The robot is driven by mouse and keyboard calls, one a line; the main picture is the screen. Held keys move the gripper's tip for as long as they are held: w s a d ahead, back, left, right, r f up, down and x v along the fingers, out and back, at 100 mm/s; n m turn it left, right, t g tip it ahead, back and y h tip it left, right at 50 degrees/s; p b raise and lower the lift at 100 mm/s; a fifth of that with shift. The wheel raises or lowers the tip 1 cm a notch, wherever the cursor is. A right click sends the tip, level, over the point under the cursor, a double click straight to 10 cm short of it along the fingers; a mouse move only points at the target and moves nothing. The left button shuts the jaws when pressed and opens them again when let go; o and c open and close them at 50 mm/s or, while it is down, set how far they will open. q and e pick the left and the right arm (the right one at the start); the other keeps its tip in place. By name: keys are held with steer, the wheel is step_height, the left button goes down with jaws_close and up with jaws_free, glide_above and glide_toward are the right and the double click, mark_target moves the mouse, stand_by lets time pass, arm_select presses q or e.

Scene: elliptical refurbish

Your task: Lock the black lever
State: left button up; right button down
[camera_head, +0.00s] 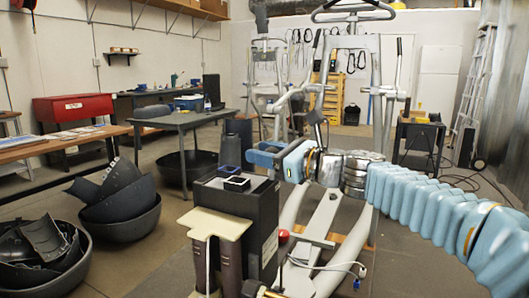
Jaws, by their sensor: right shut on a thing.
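My right arm comes in from the right in a light blue ribbed sleeve. Its blue gripper (265,154) points left, just above and behind the tall black box (262,208) of the elliptical machine. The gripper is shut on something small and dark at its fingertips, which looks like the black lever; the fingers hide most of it. I cannot tell the lever's angle or whether it is locked. My left gripper is not in view.
Black bins (125,222) with curved black covers stand at the left. A cream board (215,222) lies in front of the black box. A grey table (185,120), another exercise machine and a small black cart (418,135) stand behind. Open floor lies to the right.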

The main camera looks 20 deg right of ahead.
steer(key=shift+f+b, duration=0.3)
steer(key=shift+f, duration=0.55)
steer(key=c, duration=0.7)
jaws_free()
steer(key=shift+r, duration=0.1)
steer(key=v, duration=1.3)
steer(key=shift+s+d, duration=0.25)
steer(key=shift+s, duration=0.05)
